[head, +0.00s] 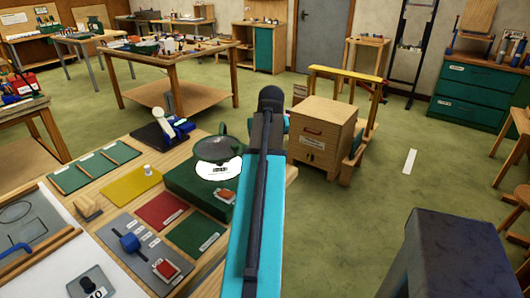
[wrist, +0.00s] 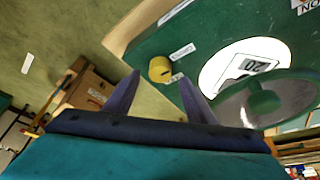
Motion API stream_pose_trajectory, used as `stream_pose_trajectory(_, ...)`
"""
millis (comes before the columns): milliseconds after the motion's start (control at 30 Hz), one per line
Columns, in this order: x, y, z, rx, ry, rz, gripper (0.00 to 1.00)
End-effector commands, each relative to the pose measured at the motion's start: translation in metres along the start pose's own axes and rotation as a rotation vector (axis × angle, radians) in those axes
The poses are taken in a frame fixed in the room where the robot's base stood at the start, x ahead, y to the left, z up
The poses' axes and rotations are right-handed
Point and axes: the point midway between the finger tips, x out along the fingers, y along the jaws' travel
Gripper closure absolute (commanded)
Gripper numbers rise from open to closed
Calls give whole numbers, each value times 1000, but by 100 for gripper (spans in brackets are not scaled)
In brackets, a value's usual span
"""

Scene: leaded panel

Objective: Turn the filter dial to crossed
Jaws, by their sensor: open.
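A green instrument box (head: 185,190) stands on the near bench. It has a white lit plate and a round dark glass disc on top. In the wrist view the box (wrist: 205,35) fills the upper right, and a small yellow knob (wrist: 160,69), probably the filter dial, sits near its edge. Two small white labels flank the knob, too small to read. My gripper (wrist: 158,82) is open, its two dark fingers pointing toward the knob, one to each side in the picture. I cannot tell how far the fingertips are from it. In the head view my arm hides the gripper and the knob.
The glass disc (wrist: 265,100) on its green mount stands close to my right finger in the wrist view. The bench also holds a yellow mat (head: 130,187), a red mat (head: 160,211) and a blue knob (head: 129,242). A wooden cabinet (head: 322,135) stands beyond my arm.

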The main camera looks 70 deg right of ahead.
Motion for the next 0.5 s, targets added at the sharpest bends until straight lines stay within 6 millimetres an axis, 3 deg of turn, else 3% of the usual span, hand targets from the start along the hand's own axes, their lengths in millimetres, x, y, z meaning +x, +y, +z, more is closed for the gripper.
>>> stream_pose_trajectory(500, -58, 0, -1, 0, 3, 0, 50)
